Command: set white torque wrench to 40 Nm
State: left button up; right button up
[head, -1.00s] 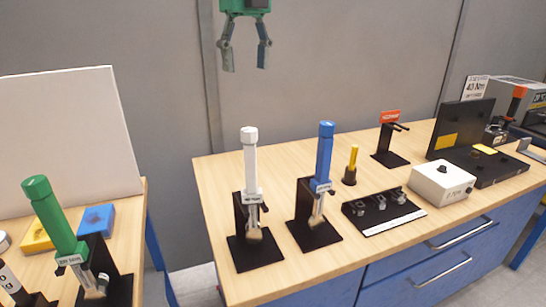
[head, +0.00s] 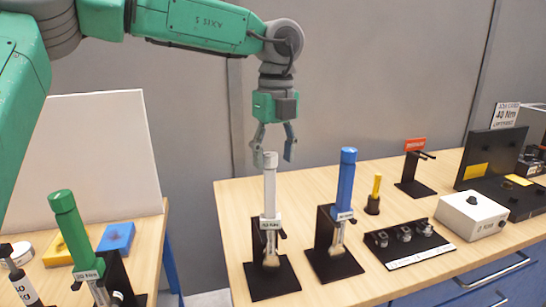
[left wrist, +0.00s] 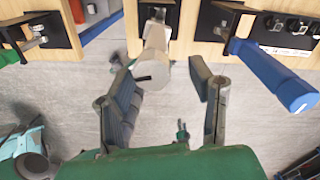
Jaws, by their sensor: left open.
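The white torque wrench (head: 270,190) stands upright in a black stand (head: 272,280) at the front left of the main table, with a label that seems to read 30 Nm. My left gripper (head: 274,154) is open and points down around or just above the top of its handle. In the left wrist view the white handle (left wrist: 156,62) shows between the open fingers (left wrist: 157,80). I cannot tell whether they touch. The 40 Nm sign (head: 507,114) stands at the far right. My right gripper is out of view.
The blue wrench (head: 346,180) stands close to the right in its own stand. A green wrench (head: 72,228) stands on the left table. A black socket tray (head: 408,246), a white box (head: 472,214) and a yellow-handled tool (head: 376,188) are farther right.

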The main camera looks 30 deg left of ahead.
pick_arm(q)
jog(key=shift+a+f, duration=0.1)
jog(key=shift+a, duration=0.1)
jog(key=shift+a+f, duration=0.15)
jog(key=shift+a, duration=0.4)
grip_shut()
jog(key=shift+a, duration=0.1)
jog(key=shift+d+p, duration=0.2)
jog(key=shift+p, duration=0.2)
jog(key=m+p, duration=0.2)
jog(key=p, duration=0.1)
jog(key=m+p, duration=0.1)
jog(key=shift+d+r+p, duration=0.3)
jog(key=shift+d+p, duration=0.05)
jog(key=shift+a+f+m+p, duration=0.15)
jog(key=shift+a+m+p, duration=0.05)
jog(key=shift+m+p, duration=0.1)
jog(key=shift+a+f, duration=0.15)
jog(key=shift+a, duration=0.05)
jog(key=shift+c, duration=1.2)
grip_release()
jog(key=shift+d, duration=0.15)
jog(key=shift+o, duration=1.2)
jog(key=shift+d, duration=0.15)
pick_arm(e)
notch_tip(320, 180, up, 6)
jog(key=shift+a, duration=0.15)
